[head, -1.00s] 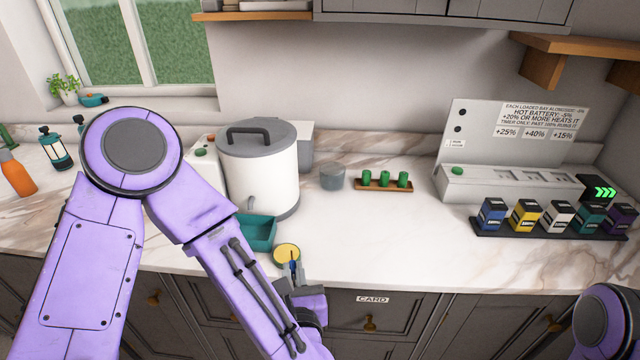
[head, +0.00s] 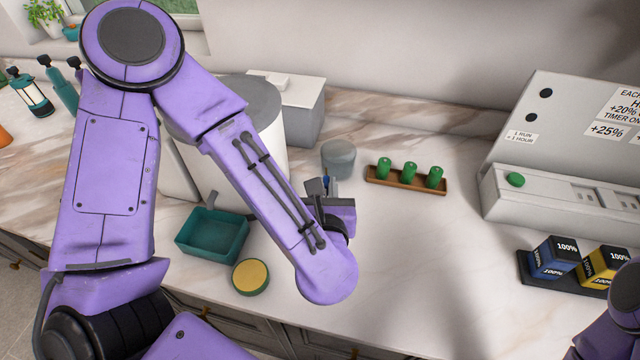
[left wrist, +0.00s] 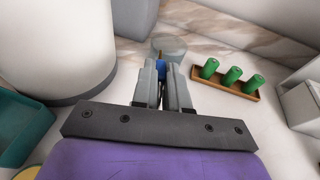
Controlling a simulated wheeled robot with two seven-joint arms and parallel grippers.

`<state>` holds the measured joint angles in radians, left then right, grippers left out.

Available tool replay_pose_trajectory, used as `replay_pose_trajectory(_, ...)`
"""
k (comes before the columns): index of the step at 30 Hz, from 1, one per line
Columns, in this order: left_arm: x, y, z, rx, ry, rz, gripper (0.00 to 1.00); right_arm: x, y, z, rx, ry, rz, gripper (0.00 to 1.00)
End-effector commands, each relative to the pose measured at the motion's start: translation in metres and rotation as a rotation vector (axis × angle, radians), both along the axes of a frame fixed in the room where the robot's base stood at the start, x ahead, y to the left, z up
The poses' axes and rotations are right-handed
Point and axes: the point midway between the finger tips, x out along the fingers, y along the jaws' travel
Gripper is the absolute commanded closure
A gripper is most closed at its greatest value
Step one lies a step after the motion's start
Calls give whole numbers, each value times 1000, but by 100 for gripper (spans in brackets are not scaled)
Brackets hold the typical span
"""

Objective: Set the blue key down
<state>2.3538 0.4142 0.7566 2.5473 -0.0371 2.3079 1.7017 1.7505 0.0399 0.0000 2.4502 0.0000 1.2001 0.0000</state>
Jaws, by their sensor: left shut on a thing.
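The blue key (head: 326,182) is a small blue piece, mostly hidden between my left gripper's fingers. In the left wrist view the key (left wrist: 161,70) shows as a blue bit with a brownish tip beyond it. My left gripper (head: 322,188) is shut on it, over the counter just in front of a grey round cup (head: 338,160). I cannot tell whether the key touches the counter or the cup. My right gripper is out of the picture; only part of my right arm shows at the lower right.
A wooden rack (head: 405,181) with green cylinders stands right of the cup. A teal tray (head: 212,236) and a yellow-topped round tin (head: 250,276) lie left of my forearm. A white pot (head: 268,130) stands behind it. Battery blocks (head: 553,258) stand at right. The middle counter is clear.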

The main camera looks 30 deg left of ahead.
Motion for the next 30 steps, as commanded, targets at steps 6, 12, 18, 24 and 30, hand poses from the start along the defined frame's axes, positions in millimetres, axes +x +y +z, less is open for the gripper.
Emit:
replay_pose_trajectory(6, 61, 38, -35, -2, 10, 8, 100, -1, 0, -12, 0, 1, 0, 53)
replay_pose_trajectory(12, 91, 59, -78, 0, 13, 4, 100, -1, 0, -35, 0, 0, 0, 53)
replay_pose_trajectory(18, 101, 67, -90, -1, 13, 5, 100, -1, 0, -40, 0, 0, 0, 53)
replay_pose_trajectory(24, 107, 71, -123, 1, 14, 2, 100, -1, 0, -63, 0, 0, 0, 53)
replay_pose_trajectory(30, 107, 71, -129, 0, 13, 3, 100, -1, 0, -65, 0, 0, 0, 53)
